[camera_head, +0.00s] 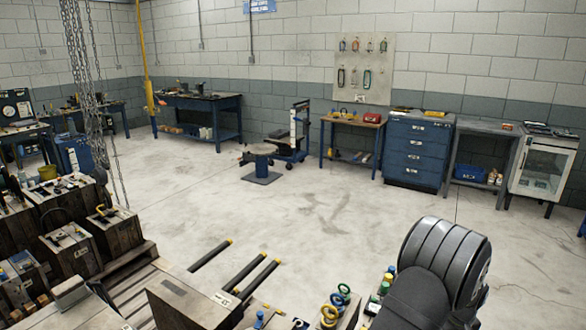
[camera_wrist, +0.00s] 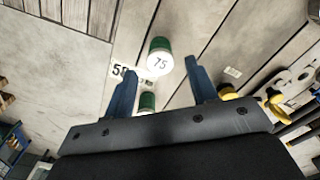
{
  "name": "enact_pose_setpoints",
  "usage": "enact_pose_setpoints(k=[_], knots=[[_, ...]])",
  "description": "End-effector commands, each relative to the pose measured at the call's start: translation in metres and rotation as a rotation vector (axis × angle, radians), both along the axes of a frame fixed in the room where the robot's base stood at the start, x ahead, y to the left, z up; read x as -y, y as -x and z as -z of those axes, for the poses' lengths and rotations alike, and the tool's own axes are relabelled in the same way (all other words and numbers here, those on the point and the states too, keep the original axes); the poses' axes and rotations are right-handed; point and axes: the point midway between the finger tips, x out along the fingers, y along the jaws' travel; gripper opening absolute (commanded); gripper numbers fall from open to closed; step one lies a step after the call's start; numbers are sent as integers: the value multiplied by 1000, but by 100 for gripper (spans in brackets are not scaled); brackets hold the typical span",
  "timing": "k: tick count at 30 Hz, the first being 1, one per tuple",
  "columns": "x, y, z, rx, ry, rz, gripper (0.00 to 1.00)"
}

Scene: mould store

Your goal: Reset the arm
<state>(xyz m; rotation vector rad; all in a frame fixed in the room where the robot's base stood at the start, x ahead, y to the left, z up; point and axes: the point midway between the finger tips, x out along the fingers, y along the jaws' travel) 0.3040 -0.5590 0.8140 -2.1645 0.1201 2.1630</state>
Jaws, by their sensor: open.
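My gripper (camera_wrist: 159,66) shows in the wrist view, with its two blue fingers spread apart. A second green-and-white cylinder (camera_wrist: 147,103) shows lower between the fingers, partly hidden by the gripper body. In the head view my dark arm (camera_head: 440,265) rises at the lower right. My gripper is out of sight there.
Wooden blocks (camera_head: 70,248) with fittings crowd the lower left of the head view. Dark bars with yellow ends (camera_head: 243,270) jut out at the front. Chains (camera_head: 84,80) hang at left. Bare floor (camera_head: 300,215) is open towards the benches and blue drawer cabinet (camera_head: 418,150).

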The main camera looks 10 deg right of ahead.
Motion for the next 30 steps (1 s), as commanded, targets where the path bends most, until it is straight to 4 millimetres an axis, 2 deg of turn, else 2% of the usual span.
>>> enact_pose_setpoints(k=[1, 6, 8, 9, 15, 30], knots=[[-1, 0, 12, -2, -3, 0, 52], [-1, 0, 46, -2, -3, 0, 52], [-1, 0, 58, -1, -2, 0, 52], [0, 0, 57, 1, 1, 0, 52], [1, -1, 11, 3, 4, 0, 52], [-3, 90, -39, 1, 3, 4, 52]])
